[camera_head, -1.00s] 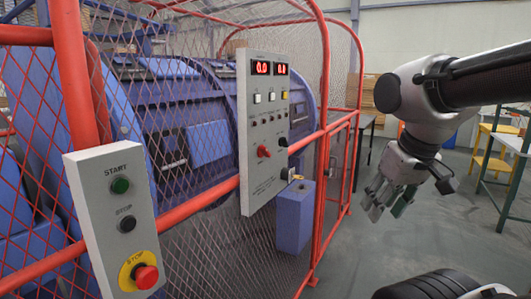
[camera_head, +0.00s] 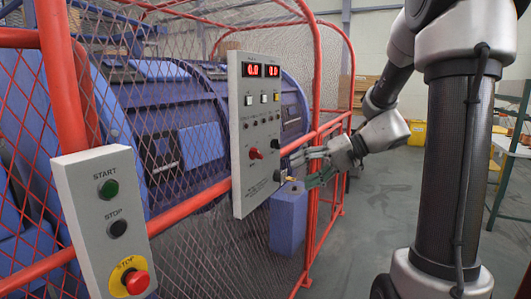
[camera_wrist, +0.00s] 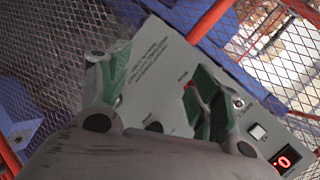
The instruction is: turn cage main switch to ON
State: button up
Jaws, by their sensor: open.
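A grey control panel (camera_head: 241,190) hangs on the red cage frame. It carries a red rotary knob (camera_head: 255,153), with a dark knob to its right largely hidden by my gripper. I cannot read which is the cage main switch, or its position. My gripper (camera_head: 301,171) is open and empty at the panel's right edge, its fingers pointing left. In the wrist view my green-padded fingers (camera_wrist: 150,76) spread over the panel face (camera_wrist: 150,70). A bit of red (camera_wrist: 187,87), probably the red knob, shows beside one finger. Contact cannot be told.
A grey START/STOP box (camera_head: 75,190) with a red emergency button (camera_head: 136,281) stands at front left. A blue box (camera_head: 288,225) sits below my gripper. Red rails (camera_head: 190,207) and mesh enclose the blue machine. Open floor (camera_head: 370,225) lies to the right.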

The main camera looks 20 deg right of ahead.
aim_at(259, 152)
jog(key=w+a+r+n+t+y, duration=0.2)
jog(key=w+a+r+n+y, duration=0.1)
jog(key=r+n, duration=0.25)
jog(key=shift+m+h, duration=0.3)
jog(key=shift+m, duration=0.15)
jog(key=x, duration=0.7)
jog(key=shift+w+a+r, duration=0.2)
jog(key=shift+w+r, duration=0.05)
jog(key=shift+w, duration=0.05)
jog(key=c, duration=1)
